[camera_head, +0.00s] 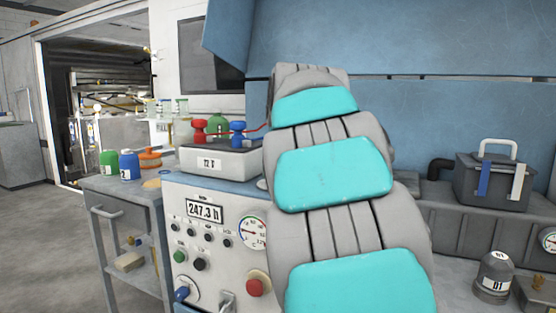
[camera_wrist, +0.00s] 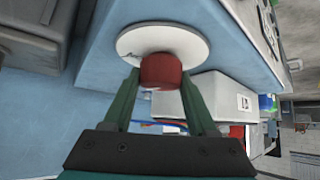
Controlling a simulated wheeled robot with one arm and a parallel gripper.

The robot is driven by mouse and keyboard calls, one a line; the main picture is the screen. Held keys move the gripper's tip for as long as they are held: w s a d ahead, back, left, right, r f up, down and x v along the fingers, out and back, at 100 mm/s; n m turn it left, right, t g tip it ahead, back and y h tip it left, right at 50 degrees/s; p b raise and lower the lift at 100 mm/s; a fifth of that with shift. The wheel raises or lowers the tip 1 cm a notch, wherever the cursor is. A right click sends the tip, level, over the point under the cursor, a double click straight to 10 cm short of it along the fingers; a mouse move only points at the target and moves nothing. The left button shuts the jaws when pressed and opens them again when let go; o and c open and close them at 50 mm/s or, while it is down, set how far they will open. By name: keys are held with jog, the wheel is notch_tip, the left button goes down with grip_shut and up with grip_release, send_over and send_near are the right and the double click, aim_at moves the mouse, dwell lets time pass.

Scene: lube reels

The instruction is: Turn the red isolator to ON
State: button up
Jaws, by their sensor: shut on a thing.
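The red isolator (camera_wrist: 160,70) is a short red knob on a round white plate (camera_wrist: 190,43), which is fixed to a blue surface, in the wrist view. My gripper (camera_wrist: 161,78) has its two green fingers on either side of the knob, shut on it. No ON or OFF marking is readable on the plate, so the knob's setting cannot be told. In the head view my grey and turquoise arm covers my gripper and the isolator.
A white 12 V box (camera_head: 220,158) with red and blue clamps stands left of my arm. Below it is a panel (camera_head: 207,240) with a 247.3 h display, gauge and red button (camera_head: 255,287). A cart (camera_head: 125,190) holds green and blue bottles. A dark case (camera_head: 492,181) stands right.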

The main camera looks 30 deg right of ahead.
jog(key=m+h+p, duration=0.1)
jog(key=m+g+p, duration=0.1)
jog(key=m+h+p, duration=0.1)
jog(key=shift+r+m+h, duration=0.25)
jog(key=shift+m+h, duration=0.05)
jog(key=shift+m+g+h+p, duration=0.6)
jog(key=shift+m+p, duration=0.25)
jog(key=shift+m, duration=0.15)
jog(key=shift+f+m+g+h+p, duration=0.15)
jog(key=shift+m+g+h+p, duration=0.2)
jog(key=shift+m, duration=0.35)
jog(key=o, duration=1.4)
jog(key=shift+c, duration=0.2)
jog(key=shift+f, duration=0.1)
